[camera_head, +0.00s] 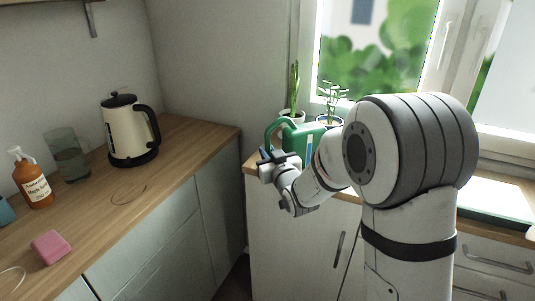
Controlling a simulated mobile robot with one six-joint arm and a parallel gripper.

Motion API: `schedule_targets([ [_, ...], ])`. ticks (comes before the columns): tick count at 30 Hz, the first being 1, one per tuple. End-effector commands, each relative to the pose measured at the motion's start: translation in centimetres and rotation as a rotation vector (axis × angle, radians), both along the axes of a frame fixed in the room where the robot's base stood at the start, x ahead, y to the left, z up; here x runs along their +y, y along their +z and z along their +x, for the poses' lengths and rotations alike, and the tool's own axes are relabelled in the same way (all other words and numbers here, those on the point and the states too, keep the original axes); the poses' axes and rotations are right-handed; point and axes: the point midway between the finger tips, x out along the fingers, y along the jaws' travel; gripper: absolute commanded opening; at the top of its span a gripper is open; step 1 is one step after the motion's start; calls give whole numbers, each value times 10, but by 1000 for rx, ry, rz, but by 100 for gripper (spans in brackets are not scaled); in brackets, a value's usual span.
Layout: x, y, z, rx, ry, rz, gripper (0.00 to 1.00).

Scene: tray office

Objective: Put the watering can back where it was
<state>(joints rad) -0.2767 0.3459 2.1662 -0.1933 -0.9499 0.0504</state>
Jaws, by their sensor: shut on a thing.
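The green watering can (293,141) is at the front edge of the wooden counter under the window. Its curved green handle or spout rises at its left side. My gripper (266,157) is at the can's left side and is shut on it. My arm hides the can's lower right part and some of its base, so I cannot tell if it rests on the counter or hangs just above it.
Two potted plants (292,114) and (330,115) stand behind the can by the window. On the left counter are a cream kettle (130,135), a glass jar (68,160), a soap bottle (34,182) and a pink sponge (51,246). The left counter's far right end is clear.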

Motion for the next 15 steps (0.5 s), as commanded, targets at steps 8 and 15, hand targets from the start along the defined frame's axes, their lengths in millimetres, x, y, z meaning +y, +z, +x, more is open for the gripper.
schedule_targets([
  [8,1,-2,0,0,1,0,24],
  [15,1,-2,0,1,1,0,37],
])
